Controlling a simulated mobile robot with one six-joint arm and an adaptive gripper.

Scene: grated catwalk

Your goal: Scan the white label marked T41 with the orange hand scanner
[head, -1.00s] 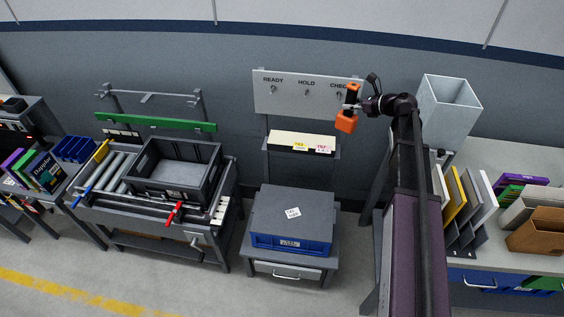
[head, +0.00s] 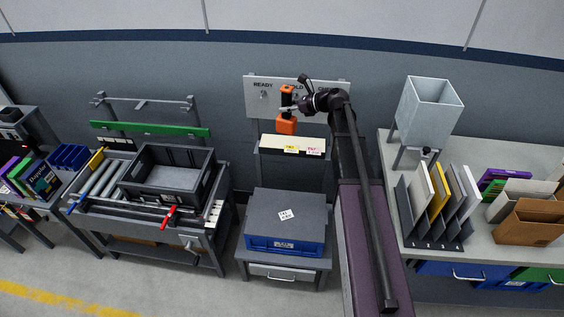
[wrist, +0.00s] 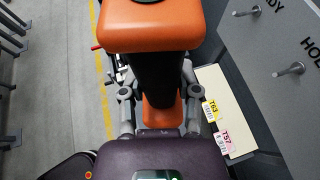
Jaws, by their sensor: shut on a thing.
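The orange hand scanner (head: 286,127), orange at both ends with a black middle, is held up in front of the wall board. My gripper (head: 297,108) is shut on it; the wrist view shows the fingers (wrist: 158,108) on either side of the scanner (wrist: 150,28). A white label (head: 286,215) lies on the grey lid of the blue box (head: 284,246), below the scanner and well apart from it. Its print is too small to read. The wrist view does not show this label. A yellow label T63 (wrist: 211,110) and a pink label T57 (wrist: 223,142) are on the shelf edge.
The shelf (head: 268,142) is just below the scanner, under the board (head: 258,98) with pegs. A roller bench with a dark crate (head: 133,183) stands at left. A bench with a file rack (head: 431,242) and light bin (head: 430,108) stands at right. Air above the box is clear.

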